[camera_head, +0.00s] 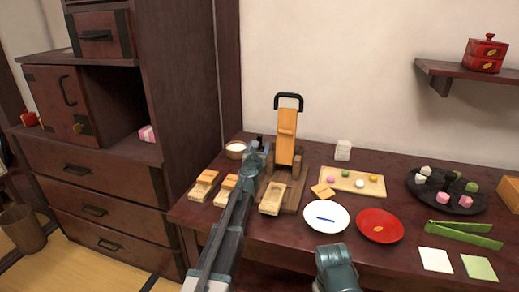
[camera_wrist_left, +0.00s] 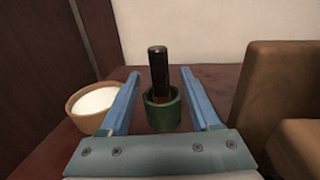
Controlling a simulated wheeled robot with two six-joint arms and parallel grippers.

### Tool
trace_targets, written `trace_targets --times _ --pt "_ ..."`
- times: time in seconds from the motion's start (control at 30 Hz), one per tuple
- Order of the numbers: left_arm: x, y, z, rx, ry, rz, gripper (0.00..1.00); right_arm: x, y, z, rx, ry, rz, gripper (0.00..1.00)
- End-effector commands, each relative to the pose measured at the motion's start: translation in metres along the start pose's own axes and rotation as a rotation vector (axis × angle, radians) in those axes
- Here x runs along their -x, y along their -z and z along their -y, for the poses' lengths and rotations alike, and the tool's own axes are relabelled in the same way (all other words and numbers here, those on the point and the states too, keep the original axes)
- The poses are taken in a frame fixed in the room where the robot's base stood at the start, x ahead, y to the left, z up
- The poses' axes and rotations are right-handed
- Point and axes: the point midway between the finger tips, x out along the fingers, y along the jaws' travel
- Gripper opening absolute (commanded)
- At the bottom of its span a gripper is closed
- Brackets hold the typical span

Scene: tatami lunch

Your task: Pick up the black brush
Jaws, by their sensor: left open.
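The black brush (camera_wrist_left: 158,70) stands upright in a small green cup (camera_wrist_left: 161,112) in the left wrist view. My left gripper (camera_wrist_left: 161,74) is open, with one blue finger on each side of the brush in the picture. I cannot tell whether the brush is fully between the fingertips or just beyond them. In the head view the left gripper (camera_head: 257,158) is at the back of the table, and only a small dark bit of the brush (camera_head: 259,139) shows past it.
A bowl with white contents (camera_wrist_left: 92,101) stands left of the cup, and a wooden block (camera_wrist_left: 275,90) stands close on the right. A wooden stand with a black handle (camera_head: 287,130), sweets tray (camera_head: 326,182), white plate (camera_head: 314,218) and red plate (camera_head: 380,239) occupy the table.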

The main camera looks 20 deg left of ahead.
Motion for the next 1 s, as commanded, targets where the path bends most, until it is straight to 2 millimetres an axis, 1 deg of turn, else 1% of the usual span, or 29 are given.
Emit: trace_targets --times 0.17,0.3,0.37,0.43,0.6,0.63,0.77,0.8,0.87,0.9,0.97,1.0 --pt "-0.02 0.0 0.0 0.001 0.0 0.0 0.63 0.0 0.0 0.0 0.0 0.0 0.0 0.5" --pt "-0.041 0.0 0.0 0.0 0.0 0.0 0.63 0.0 0.0 0.0 0.0 0.0 0.0 0.5" --pt "-0.047 0.0 0.0 -0.001 0.0 0.0 0.63 0.0 0.0 0.0 0.0 0.0 0.0 0.5" --pt "-0.05 0.0 0.0 -0.001 0.0 0.0 0.63 0.0 0.0 0.0 0.0 0.0 0.0 0.5" --pt "-0.049 0.0 0.0 -0.001 0.0 0.0 0.63 0.0 0.0 0.0 0.0 0.0 0.0 0.5" --pt "-0.048 0.0 0.0 -0.001 0.0 0.0 0.62 0.0 0.0 0.0 0.0 0.0 0.0 0.5" --pt "-0.048 0.0 0.0 -0.001 0.0 0.0 0.38 0.0 0.0 0.0 0.0 0.0 0.0 0.5" --pt "-0.048 0.0 0.0 0.0 0.0 0.0 0.31 0.0 0.0 0.0 0.0 0.0 0.0 0.5" --pt "-0.048 0.0 0.0 0.0 0.0 0.0 0.2 0.0 0.0 0.0 0.0 0.0 0.0 0.5" --pt "-0.048 0.0 0.0 0.0 0.0 0.0 0.13 0.0 0.0 0.0 0.0 0.0 0.0 0.5" --pt "-0.048 0.0 0.0 0.0 0.0 0.0 0.02 0.0 0.0 0.0 0.0 0.0 0.0 0.5" --pt "-0.048 0.0 0.0 0.0 0.0 0.0 0.0 0.0 0.0 0.0 0.0 0.0 0.0 0.5"
